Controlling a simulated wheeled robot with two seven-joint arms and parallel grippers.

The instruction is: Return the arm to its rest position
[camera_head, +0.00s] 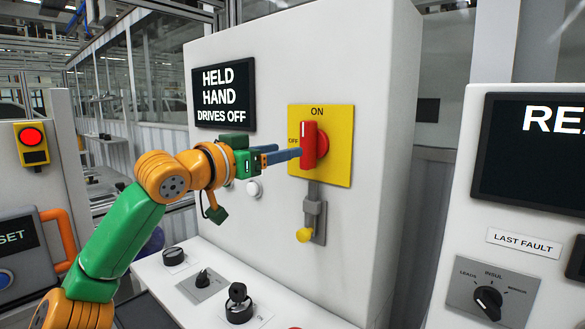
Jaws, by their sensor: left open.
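My left gripper (284,156) reaches in from the left on its orange and green arm. Its blue-grey fingers point at the red rotary switch (309,146) on the yellow plate (340,170). The fingertips are at or very close to the left side of the red handle; whether they touch it I cannot tell. The gap between the fingers is hard to see from here. The red handle stands upright, near the ON mark at the top, with OFF marked at its left. My right gripper is not in view.
A grey hasp with a yellow knob (304,235) hangs below the plate. A screen (224,93) reads HELD HAND DRIVES OFF. Black knobs (238,303) stand on the white ledge under my arm. Panels stand at left and right, one with a red button (31,136).

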